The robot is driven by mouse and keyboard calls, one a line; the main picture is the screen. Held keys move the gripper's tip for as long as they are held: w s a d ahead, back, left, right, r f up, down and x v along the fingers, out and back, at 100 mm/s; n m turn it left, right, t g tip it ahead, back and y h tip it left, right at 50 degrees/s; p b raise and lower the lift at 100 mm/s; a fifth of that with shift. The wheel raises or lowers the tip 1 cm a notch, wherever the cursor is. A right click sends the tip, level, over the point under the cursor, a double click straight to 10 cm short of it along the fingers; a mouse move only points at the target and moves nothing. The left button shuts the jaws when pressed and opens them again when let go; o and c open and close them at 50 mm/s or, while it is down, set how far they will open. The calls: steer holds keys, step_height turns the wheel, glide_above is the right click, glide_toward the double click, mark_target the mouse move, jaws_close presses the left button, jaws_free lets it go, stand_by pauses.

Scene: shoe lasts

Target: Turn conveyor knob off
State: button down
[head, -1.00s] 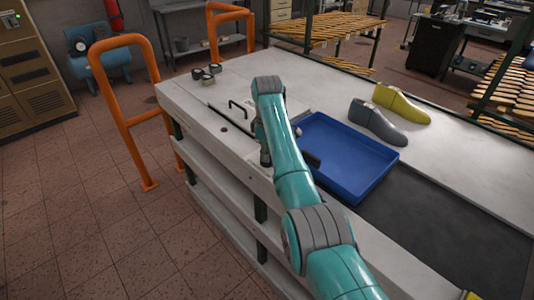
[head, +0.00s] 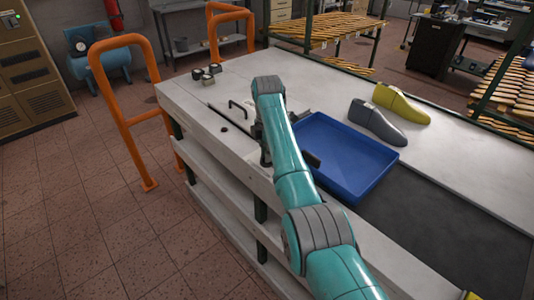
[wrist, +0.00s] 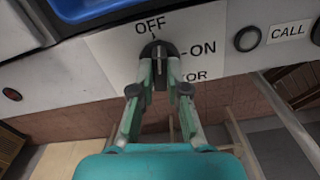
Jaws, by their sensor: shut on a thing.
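The dark conveyor knob (wrist: 158,50) sits on a white label plate (wrist: 112,52) on the front of the bench, in the wrist view. The plate reads OFF above the knob and ON to its right. The knob's ridge stands upright in the picture and points at OFF. My gripper (wrist: 159,66) is shut on the knob, one finger on each side. In the head view my teal arm reaches to the bench's near edge and hides the knob.
A blue tray (head: 345,193) lies on the dark belt (head: 430,222). A grey shoe last (head: 377,125) and a yellow one (head: 402,103) lie behind it. A CALL button (wrist: 247,38) is right of the knob. An orange rail (head: 128,105) stands left of the bench.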

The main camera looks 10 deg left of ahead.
steer(key=shift+n, duration=1.1)
steer(key=c, duration=1.2)
jaws_free()
steer(key=shift+o, duration=0.2)
steer(key=shift+r, duration=0.1)
step_height(320, 180, up, 12)
